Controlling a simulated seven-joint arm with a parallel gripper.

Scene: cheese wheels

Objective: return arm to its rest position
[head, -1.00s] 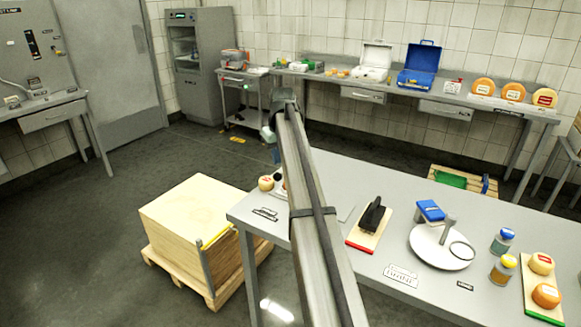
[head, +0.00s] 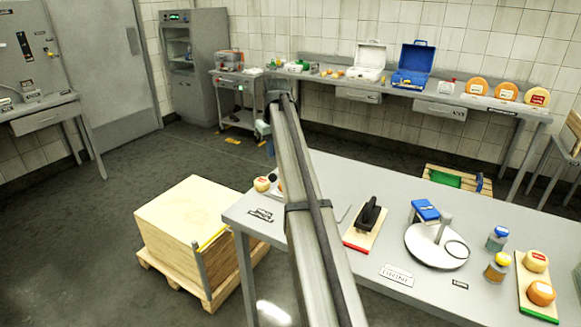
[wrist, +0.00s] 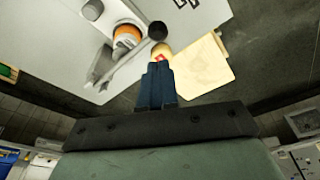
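My arm stretches from the bottom of the head view up over the left end of the grey table (head: 249,229). My gripper (wrist: 157,68) shows in the wrist view as two dark blue fingers side by side with no clear gap, and nothing shows held between them. Beyond the fingertips are a small yellow cheese with a red label (wrist: 163,53) and a round black knob (wrist: 157,30). In the head view the small cheese (head: 262,184) sits at the table's left end. My arm hides part of the table there.
A wooden box (head: 180,215) on a pallet stands left of the table. The table carries a black-handled tool on a board (head: 369,219), a white round plate (head: 430,250), jars (head: 497,238) and a cheese board (head: 524,290). A back counter (head: 400,93) holds cases and cheese wheels. Floor at left is clear.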

